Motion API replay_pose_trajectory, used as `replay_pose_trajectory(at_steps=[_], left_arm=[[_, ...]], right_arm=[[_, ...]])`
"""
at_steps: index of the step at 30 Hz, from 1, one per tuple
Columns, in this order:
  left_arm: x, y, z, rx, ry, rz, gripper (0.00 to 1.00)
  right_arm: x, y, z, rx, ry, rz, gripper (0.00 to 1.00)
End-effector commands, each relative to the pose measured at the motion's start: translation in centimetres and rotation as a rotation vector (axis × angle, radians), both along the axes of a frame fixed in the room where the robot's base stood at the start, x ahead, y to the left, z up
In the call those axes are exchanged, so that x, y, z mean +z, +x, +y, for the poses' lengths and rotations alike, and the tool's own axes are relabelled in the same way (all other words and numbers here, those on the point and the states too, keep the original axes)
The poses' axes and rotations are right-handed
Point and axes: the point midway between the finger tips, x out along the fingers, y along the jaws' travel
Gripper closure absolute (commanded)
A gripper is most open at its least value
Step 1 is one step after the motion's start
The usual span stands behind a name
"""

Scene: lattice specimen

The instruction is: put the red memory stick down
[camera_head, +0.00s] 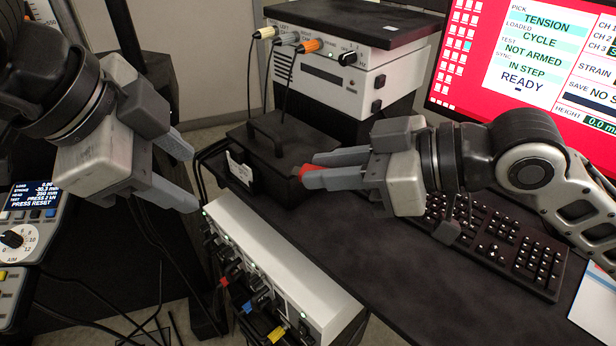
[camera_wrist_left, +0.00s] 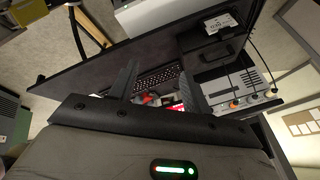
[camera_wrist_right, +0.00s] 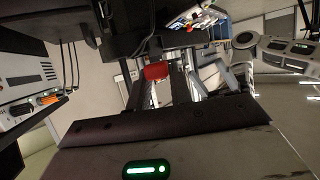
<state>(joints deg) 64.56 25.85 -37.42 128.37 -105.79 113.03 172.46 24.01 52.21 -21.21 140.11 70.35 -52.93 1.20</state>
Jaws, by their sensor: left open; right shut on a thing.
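The red memory stick (camera_head: 304,174) is between the fingertips of my right gripper (camera_head: 318,172), held above the dark desk (camera_head: 350,240). In the right wrist view the red stick (camera_wrist_right: 156,71) shows at the ends of the fingers. My right gripper is shut on it. My left gripper (camera_head: 186,174) is open and empty, left of the desk's edge, its fingers pointing right toward the stick and well apart from it. In the left wrist view nothing lies between its fingers (camera_wrist_left: 160,88); the right arm shows small beyond them.
A black keyboard (camera_head: 490,240) lies under my right arm. A black handled case (camera_head: 275,140) with a white label stands behind the stick, before a white instrument (camera_head: 345,75) with plugged leads. A white cabled unit (camera_head: 280,262) stands at the desk's left edge. The desk's front middle is clear.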

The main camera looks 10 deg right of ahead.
Motion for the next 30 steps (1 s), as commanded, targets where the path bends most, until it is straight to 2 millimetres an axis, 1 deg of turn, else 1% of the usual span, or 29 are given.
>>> replay_pose_trajectory(at_steps=[3, 7, 11, 14, 18, 22, 26, 30], left_arm=[[0.0, 0.0, 0.0, 0.000, 0.000, 0.000, 0.52], [0.0, 0.0, 0.0, -0.003, 0.002, 0.002, 0.52], [-0.2, 0.2, -0.8, -0.049, 0.033, 0.043, 0.52], [-0.7, 0.5, -2.1, -0.141, 0.091, 0.121, 0.52], [-1.4, 0.8, -4.5, -0.320, 0.202, 0.284, 0.52], [-1.6, 1.3, -6.3, -0.465, 0.288, 0.442, 0.52], [-1.3, 2.1, -7.7, -0.558, 0.332, 0.580, 0.52], [0.0, 3.6, -8.9, -0.608, 0.330, 0.687, 0.52]], right_arm=[[0.5, -0.3, -0.4, -0.034, 0.000, -0.002, 0.99], [0.6, -0.3, -0.5, -0.046, 0.003, 0.001, 0.99], [0.6, -0.3, -0.5, -0.046, 0.004, 0.002, 0.99], [0.6, -0.3, -0.5, -0.046, 0.003, 0.003, 0.99], [0.6, -0.3, -0.5, -0.045, 0.003, 0.003, 0.99], [0.6, -0.3, -0.5, -0.045, 0.003, 0.002, 0.99], [0.6, -0.3, -0.5, -0.045, 0.003, 0.002, 0.99], [0.6, -0.3, -0.5, -0.045, 0.003, 0.002, 0.99]])
